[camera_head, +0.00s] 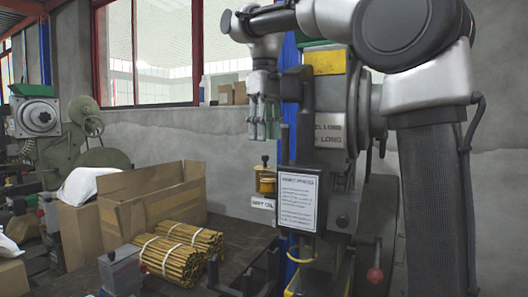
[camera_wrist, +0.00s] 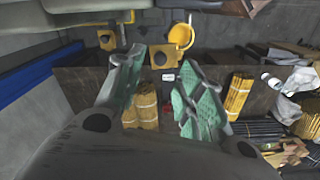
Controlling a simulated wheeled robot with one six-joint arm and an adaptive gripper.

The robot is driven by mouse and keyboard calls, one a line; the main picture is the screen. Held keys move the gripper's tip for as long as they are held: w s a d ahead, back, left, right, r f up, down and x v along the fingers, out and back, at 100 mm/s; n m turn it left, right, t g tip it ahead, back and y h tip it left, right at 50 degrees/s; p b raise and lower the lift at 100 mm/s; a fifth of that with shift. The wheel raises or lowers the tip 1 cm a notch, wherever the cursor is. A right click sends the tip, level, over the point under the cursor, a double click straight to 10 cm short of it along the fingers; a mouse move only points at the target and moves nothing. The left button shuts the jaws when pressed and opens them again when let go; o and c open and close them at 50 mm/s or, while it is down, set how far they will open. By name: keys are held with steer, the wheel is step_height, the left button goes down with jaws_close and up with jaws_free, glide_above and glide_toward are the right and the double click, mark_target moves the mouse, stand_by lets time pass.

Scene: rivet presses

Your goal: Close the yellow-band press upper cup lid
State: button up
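The yellow-band press (camera_head: 325,61) stands right of centre in the head view, partly hidden by my arm. A small yellow cup (camera_head: 265,183) sits on its left side, below my gripper (camera_head: 263,128). My gripper points down above the cup, apart from it. In the wrist view, a round yellow lid-like piece (camera_wrist: 180,33) appears tipped up behind a square yellow block with a dark opening (camera_wrist: 162,56). My gripper (camera_wrist: 160,58) has its green-padded fingers spread with nothing held. Which cup this lid belongs to is hard to tell.
A dark workbench (camera_head: 240,243) holds an open cardboard box (camera_head: 150,198) and tied bundles of yellow-brown rods (camera_head: 180,253). Another grey-green machine (camera_head: 38,118) stands at far left. A sign (camera_head: 298,203) hangs on the press front. A second yellow fitting (camera_wrist: 107,40) shows in the wrist view.

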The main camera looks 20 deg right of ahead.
step_height(320, 180, down, 6)
steer(key=shift+r, duration=0.25)
jaws_close()
